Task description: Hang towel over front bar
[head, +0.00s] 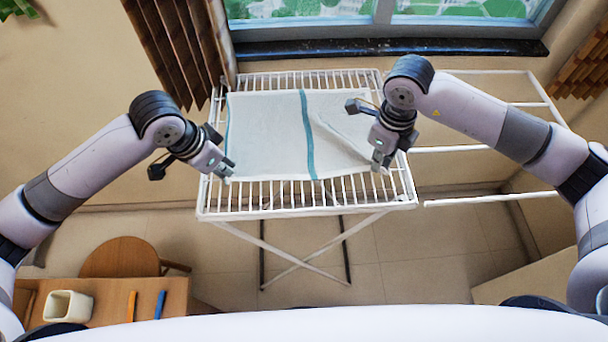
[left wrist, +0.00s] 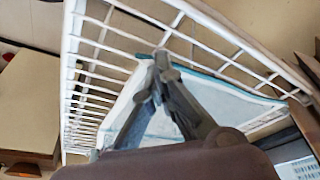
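The white towel (head: 265,135) with teal stripes lies spread over the top of the white drying rack (head: 285,209), with a diagonal crease on its right part. My left gripper (head: 228,170) is at the towel's front left corner. In the left wrist view my left gripper (left wrist: 161,62) has its fingertips together at the corner of the towel (left wrist: 222,103), by the rack's bars (left wrist: 95,85). My right gripper (head: 381,163) is low at the towel's front right corner; whether its fingers are closed on the cloth is unclear. The front bar runs just in front of the towel's near edge.
A rack wing (head: 490,196) extends to the right with bare bars. The window sill (head: 400,47) and brown curtain (head: 180,45) are behind. A wooden desk (head: 110,293) with a white cup (head: 68,306) stands at front left. Bare floor shows below the rack.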

